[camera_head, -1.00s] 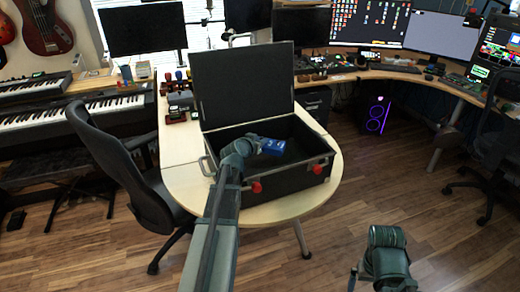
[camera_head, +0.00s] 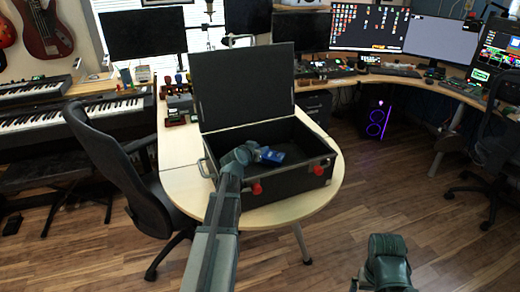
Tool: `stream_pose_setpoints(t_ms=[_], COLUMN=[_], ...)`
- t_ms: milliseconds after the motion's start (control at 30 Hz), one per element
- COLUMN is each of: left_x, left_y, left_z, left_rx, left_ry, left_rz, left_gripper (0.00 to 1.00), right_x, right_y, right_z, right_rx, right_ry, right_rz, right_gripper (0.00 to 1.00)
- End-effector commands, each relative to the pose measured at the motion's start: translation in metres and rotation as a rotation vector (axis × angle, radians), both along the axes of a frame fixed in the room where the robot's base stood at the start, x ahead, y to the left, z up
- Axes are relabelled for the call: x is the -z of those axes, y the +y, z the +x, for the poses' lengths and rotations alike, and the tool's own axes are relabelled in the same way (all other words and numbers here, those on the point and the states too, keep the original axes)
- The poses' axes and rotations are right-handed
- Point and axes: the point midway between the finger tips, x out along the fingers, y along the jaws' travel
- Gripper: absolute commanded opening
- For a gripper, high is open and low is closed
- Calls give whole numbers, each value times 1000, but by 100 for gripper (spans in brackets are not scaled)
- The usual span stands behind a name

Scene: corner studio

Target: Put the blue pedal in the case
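The black case (camera_head: 291,183) stands open on the rounded end of the wooden table, its lid raised at the back and red latches on its front. The blue pedal (camera_head: 271,155) is at the tip of my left gripper (camera_head: 256,153), over the case opening. The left gripper appears shut on the pedal, though its fingers are small and partly hidden by the wrist. I cannot tell whether the pedal touches the case floor. My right arm shows at the bottom right, away from the table; its fingertips are not in view.
The table (camera_head: 180,180) has small gear on its left part. An office chair (camera_head: 120,165) stands close to the table's left side. A curved desk with monitors (camera_head: 370,29) runs along the back right.

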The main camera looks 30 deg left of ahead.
Motion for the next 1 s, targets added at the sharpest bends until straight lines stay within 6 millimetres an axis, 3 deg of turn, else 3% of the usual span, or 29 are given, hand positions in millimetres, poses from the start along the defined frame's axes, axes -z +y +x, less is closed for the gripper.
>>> stream_pose_setpoints(t_ms=[33,100,467,667,1000], left_x=[0,0,-2,-16,-38], left_y=[0,0,0,0,-9], left_z=[0,0,0,0,-56], left_rx=[0,0,0,0,-1], left_ry=[0,0,0,0,0], left_rz=[0,0,0,0,0], left_gripper=[43,55,55,55,55], right_x=[0,0,-2,-16,-38], right_y=[0,0,0,0,0], right_z=[0,0,0,0,0], right_rx=[0,0,0,0,0], right_ry=[0,0,0,0,0], right_rz=[0,0,0,0,0], right_gripper=[100,100,100,100,100])
